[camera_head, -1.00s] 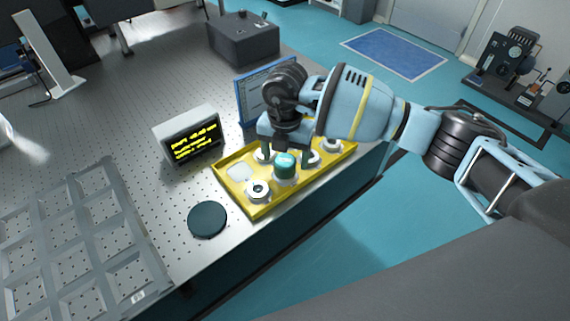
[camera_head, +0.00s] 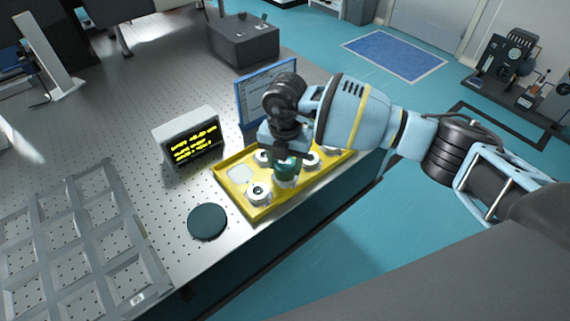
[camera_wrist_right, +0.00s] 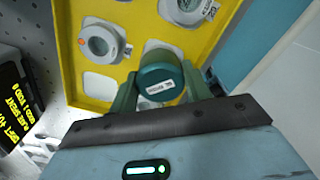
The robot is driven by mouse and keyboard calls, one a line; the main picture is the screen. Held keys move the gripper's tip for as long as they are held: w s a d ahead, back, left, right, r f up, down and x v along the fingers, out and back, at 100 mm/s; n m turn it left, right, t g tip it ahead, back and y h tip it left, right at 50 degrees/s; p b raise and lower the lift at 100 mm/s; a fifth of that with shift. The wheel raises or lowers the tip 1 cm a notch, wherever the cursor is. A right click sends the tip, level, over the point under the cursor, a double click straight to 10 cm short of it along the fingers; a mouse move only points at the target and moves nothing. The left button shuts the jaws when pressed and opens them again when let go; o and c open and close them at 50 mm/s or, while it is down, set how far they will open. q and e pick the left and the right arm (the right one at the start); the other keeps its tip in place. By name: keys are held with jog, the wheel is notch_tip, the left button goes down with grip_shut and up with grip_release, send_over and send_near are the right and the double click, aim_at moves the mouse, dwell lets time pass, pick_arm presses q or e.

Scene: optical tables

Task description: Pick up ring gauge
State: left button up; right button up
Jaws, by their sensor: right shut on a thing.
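A dark green cylinder (camera_head: 286,170) with a white lower part is at the front of a yellow tray (camera_head: 252,214). My right gripper (camera_head: 285,157) comes down over it and is shut on it. In the right wrist view the green cylinder's round end (camera_wrist_right: 160,80) has a small label and sits between the two green fingers of my right gripper (camera_wrist_right: 160,92). I cannot tell whether the cylinder is clear of the tray. My left gripper is not in view.
A box with a lit yellow-text display (camera_head: 192,147) stands behind the tray. A blue-framed panel (camera_head: 265,92) is close to my right gripper. A dark disc (camera_head: 207,221) and a grey compartment rack (camera_head: 112,232) lie to the left. The table edge runs just in front of the tray.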

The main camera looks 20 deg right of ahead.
jog(key=shift+r, duration=0.15)
jog(key=shift+r, duration=0.55)
notch_tip(320, 180, up, 2)
jog(key=shift+r, duration=0.15)
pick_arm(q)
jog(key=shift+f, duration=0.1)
pick_arm(e)
jog(key=s+d+r, duration=0.1)
jog(key=s+d, duration=0.9)
jog(key=d, duration=0.2)
jog(key=shift+s+r, duration=0.2)
jog(key=shift+d, duration=0.1)
